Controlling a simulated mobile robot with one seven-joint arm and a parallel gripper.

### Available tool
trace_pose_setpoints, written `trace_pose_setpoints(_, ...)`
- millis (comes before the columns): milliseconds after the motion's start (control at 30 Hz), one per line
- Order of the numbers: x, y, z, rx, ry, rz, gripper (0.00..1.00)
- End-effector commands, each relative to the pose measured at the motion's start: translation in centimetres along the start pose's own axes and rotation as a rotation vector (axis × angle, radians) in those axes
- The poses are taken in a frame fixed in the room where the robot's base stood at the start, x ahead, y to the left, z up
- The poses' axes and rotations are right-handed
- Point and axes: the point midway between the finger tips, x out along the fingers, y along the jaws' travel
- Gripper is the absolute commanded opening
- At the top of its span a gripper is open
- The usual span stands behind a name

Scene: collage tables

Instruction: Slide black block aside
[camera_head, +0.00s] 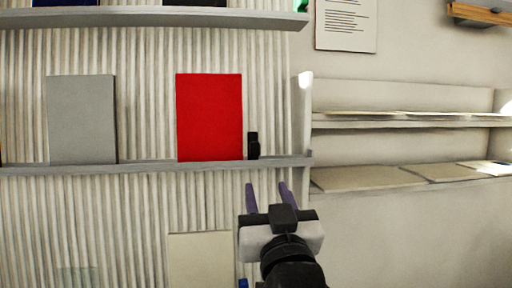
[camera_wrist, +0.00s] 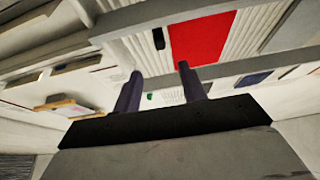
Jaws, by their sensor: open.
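The small black block (camera_head: 253,146) stands upright on the grey shelf, just right of a red panel (camera_head: 209,117). In the wrist view the black block (camera_wrist: 158,39) shows near the top, beside the red panel (camera_wrist: 198,38). My gripper (camera_head: 267,185) is in front of the shelf, below the block in the head view. Its two purple fingers are apart with nothing between them, and they do not appear to touch the block. The fingers also show in the wrist view (camera_wrist: 159,70).
The shelf (camera_head: 145,168) also holds a grey panel (camera_head: 82,119) at left. A white upright (camera_head: 302,115) closes the shelf's right end, close to the block. A higher shelf (camera_head: 150,17) runs above. Side shelves (camera_head: 400,124) with flat boards are at right.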

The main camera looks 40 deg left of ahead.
Motion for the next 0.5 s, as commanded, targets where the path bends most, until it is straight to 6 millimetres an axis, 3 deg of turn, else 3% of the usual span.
trace_pose_setpoints(500,3.0,0.0,-0.7,-0.001,-0.003,0.0,0.42)
